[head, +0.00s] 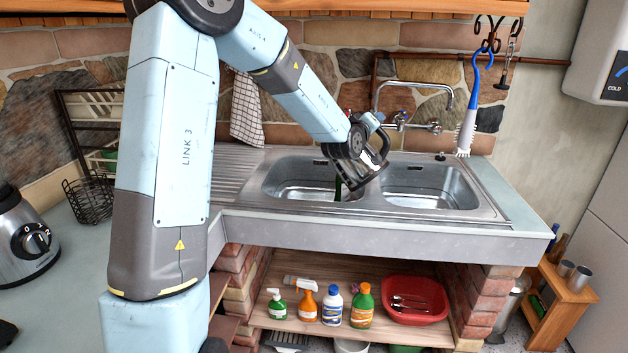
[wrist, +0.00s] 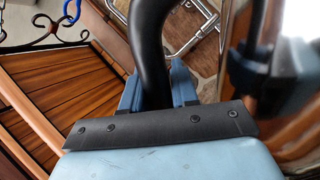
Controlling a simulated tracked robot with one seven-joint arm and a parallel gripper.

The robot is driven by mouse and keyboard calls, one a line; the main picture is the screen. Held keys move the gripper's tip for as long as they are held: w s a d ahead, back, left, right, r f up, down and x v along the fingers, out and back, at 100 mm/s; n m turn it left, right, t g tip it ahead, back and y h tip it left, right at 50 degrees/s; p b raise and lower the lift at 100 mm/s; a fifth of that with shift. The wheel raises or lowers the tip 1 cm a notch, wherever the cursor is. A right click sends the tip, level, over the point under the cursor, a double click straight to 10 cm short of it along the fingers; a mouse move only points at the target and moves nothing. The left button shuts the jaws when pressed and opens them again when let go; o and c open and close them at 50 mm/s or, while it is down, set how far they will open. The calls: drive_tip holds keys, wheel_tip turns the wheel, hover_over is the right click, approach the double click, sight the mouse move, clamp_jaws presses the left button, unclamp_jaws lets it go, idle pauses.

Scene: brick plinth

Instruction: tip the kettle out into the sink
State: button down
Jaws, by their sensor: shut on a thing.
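My gripper (head: 374,152) is over the double sink (head: 290,160), near the divider between its two basins. In the wrist view my gripper (wrist: 156,84) has its blue jaws closed around a thick black curved bar, which looks like the handle of the kettle (wrist: 150,35). In the head view the kettle (head: 359,180) shows only as a small dark, greyish shape below the gripper, apparently tilted. My arm hides much of it, and its spout and lid cannot be made out. A narrow dark green thing (head: 338,189) shows at the left basin beside it.
A tap (head: 415,90) rises behind the sink. A blue and white brush (head: 468,115) hangs at the right from a hook rack. A wire basket (head: 90,200) and a blender base (head: 25,240) stand left. Bottles and a red basin (head: 415,300) sit on the shelf below.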

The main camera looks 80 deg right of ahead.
sight(386, 137)
drive_tip(key=shift+s+a+f+m, duration=0.25)
drive_tip(key=shift+s+f+m, duration=0.15)
drive_tip(key=shift+s+m, duration=0.2)
drive_tip(key=shift+s+a+f+m, duration=0.25)
drive_tip(key=shift+s+f+m, duration=0.1)
drive_tip(key=shift+s+m, duration=0.25)
drive_tip(key=shift+s+a+f+m+b, duration=0.25)
drive_tip(key=shift+s+f+m, duration=0.1)
drive_tip(key=shift+s+m, duration=0.15)
drive_tip(key=shift+s+a+f+m+b, duration=0.1)
drive_tip(key=shift+s+a+f+m, duration=0.2)
drive_tip(key=shift+s+m, duration=0.15)
drive_tip(key=s+a+f+m, duration=0.1)
drive_tip(key=s+f+m, duration=0.3)
drive_tip(key=f+m, duration=0.1)
drive_tip(key=shift+s+a+f+m+b, duration=0.15)
drive_tip(key=shift+a+f+m+b, duration=0.2)
drive_tip(key=shift+m, duration=0.2)
